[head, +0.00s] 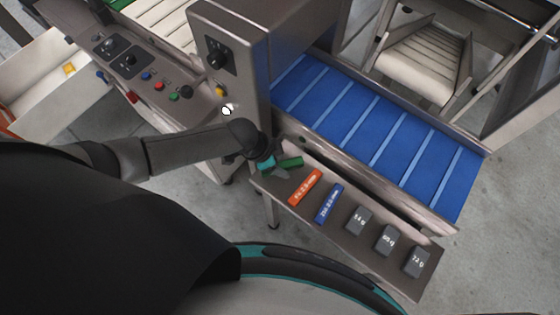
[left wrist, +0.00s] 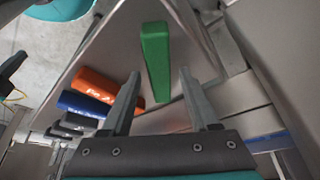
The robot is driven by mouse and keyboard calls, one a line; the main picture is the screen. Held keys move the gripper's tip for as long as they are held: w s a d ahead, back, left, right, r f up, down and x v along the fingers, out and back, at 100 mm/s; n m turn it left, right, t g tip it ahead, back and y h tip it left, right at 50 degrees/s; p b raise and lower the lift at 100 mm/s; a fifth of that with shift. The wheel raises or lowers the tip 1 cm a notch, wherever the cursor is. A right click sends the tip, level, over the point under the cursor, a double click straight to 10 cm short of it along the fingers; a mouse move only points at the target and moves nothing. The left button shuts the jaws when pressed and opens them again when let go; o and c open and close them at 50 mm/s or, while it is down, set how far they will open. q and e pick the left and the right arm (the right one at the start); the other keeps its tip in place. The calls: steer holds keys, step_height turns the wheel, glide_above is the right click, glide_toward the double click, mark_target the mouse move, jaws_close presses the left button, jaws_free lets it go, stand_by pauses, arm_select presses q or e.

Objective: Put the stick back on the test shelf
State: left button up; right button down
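The green stick (head: 292,162) lies at the left end of the grey test shelf (head: 337,226), beside an orange stick (head: 305,187) and a blue stick (head: 328,203). My left gripper (head: 284,169) is at that end of the shelf, close to the green stick. In the left wrist view, the fingers of my left gripper (left wrist: 159,78) are spread, with the green stick (left wrist: 156,60) between and beyond their tips. Gaps show on both sides, so the fingers do not grip it. The stick appears to rest on the shelf.
Several grey weight blocks (head: 388,239) stand on the shelf's right part. A blue belt conveyor (head: 375,130) runs behind the shelf. A control panel (head: 140,70) with knobs and buttons is at the upper left, near a pale bin (head: 40,85). Grey floor lies around.

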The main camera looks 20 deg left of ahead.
arm_select(q)
steer(key=shift+r, duration=0.1)
steer(key=shift+r, duration=0.2)
steer(key=p+v, duration=0.4)
steer(key=v, duration=0.7)
steer(key=shift+a+r, duration=0.2)
steer(key=shift+r, duration=0.1)
steer(key=shift+s, duration=0.1)
